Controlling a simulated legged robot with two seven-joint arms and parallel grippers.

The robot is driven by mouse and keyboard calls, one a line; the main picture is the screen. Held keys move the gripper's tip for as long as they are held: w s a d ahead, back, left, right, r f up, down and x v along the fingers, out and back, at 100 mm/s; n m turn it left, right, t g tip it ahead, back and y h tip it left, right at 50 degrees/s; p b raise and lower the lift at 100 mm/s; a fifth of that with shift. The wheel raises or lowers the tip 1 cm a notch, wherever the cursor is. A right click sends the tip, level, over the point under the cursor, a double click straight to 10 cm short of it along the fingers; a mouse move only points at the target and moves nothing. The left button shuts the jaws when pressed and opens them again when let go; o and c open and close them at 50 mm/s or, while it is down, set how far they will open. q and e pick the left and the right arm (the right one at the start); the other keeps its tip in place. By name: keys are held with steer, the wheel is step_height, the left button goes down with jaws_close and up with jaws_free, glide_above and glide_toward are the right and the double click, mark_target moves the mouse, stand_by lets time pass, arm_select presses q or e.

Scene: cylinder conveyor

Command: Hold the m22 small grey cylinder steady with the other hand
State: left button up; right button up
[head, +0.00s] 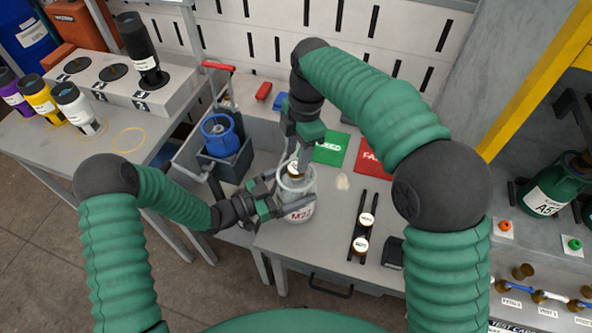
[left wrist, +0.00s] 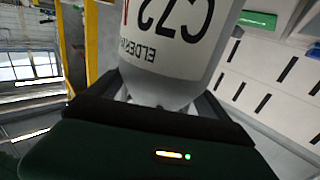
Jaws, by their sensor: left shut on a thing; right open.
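The small grey cylinder (head: 299,213), marked M22, stands upright at the left part of the grey table. My left gripper (head: 288,204) is shut around its side from the left. In the left wrist view the pale cylinder (left wrist: 180,50) fills the space between the fingers, with its dark lettering upside down. My right gripper (head: 301,163) is open just above the cylinder's top and partly hides it. A small white-capped brown item (head: 294,168) shows at the cylinder's top; I cannot tell whether it touches the right gripper.
A black rack (head: 351,236) with two white-capped vials stands to the right. A green mat (head: 330,149) and a red mat (head: 373,158) lie behind. A blue cylinder (head: 219,136) sits in a grey bin at left. Several dark-topped cylinders stand on the left bench (head: 120,150).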

mark_target(296, 173)
step_height(296, 173, down, 6)
steer(key=shift+s+a+r, duration=0.1)
steer(key=shift+s+r, duration=0.05)
jaws_close()
